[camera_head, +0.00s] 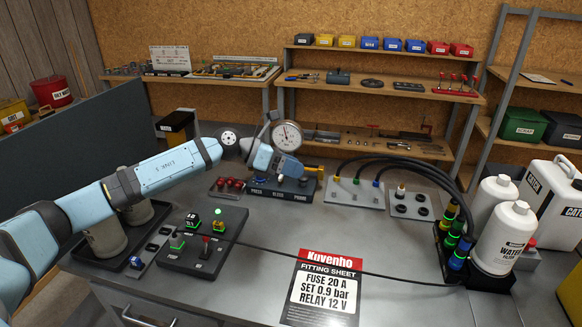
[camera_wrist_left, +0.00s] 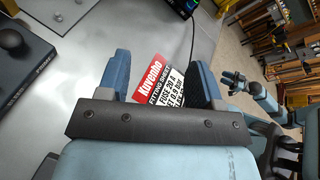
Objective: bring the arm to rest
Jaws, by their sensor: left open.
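My left arm (camera_head: 160,172) comes in from the left and reaches over the bench. Its gripper (camera_head: 284,165) hangs near the pressure gauge (camera_head: 287,136), in front of the dark pump block (camera_head: 283,189); whether it touches either is unclear. In the left wrist view the two blue fingers (camera_wrist_left: 163,76) stand wide apart with nothing held between them. The fitting sheet (camera_wrist_left: 153,84) shows beyond the gap. A blue arm with a dark end, seemingly my right gripper (camera_wrist_left: 235,79), shows small at the right of that view, its jaws too small to read.
A dark block with lit fuses and relays (camera_head: 203,240) sits on the bench (camera_head: 240,290) below my arm. A black cable crosses the bench to a holder of glowing connectors (camera_head: 455,240). White bottles (camera_head: 503,238) stand at right. The front middle holds only the flat sheet (camera_head: 323,288).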

